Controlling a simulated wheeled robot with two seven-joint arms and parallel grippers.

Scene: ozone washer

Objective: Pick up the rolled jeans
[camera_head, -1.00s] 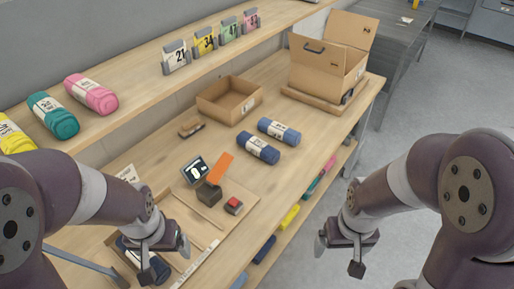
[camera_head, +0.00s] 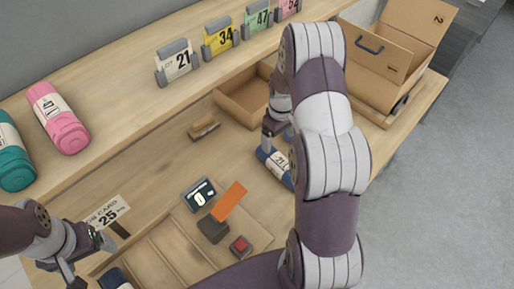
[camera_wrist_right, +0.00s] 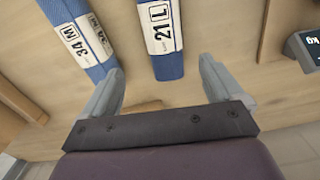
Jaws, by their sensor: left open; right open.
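Two blue rolled jeans lie on the bench. The nearer roll (camera_head: 272,163) shows beside my right arm, and the farther one (camera_head: 289,133) is mostly hidden behind it. In the right wrist view the roll labelled 21 L (camera_wrist_right: 161,38) lies ahead between the fingers, and the roll labelled 34 M (camera_wrist_right: 84,38) is at the left finger's tip. My right gripper (camera_wrist_right: 161,72) is open and empty; contact cannot be told. In the head view the right gripper (camera_head: 270,134) is over the rolls. My left gripper (camera_head: 88,258) is open at lower left, near another dark blue roll (camera_head: 115,279).
An open cardboard box (camera_head: 376,55) stands at the back right, and a shallow tray (camera_head: 243,98) is behind the rolls. A scale display (camera_head: 199,194), an orange panel (camera_head: 229,201) and a red-button box (camera_head: 241,247) are in front. A shelf (camera_head: 120,108) runs along the back with numbered cards.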

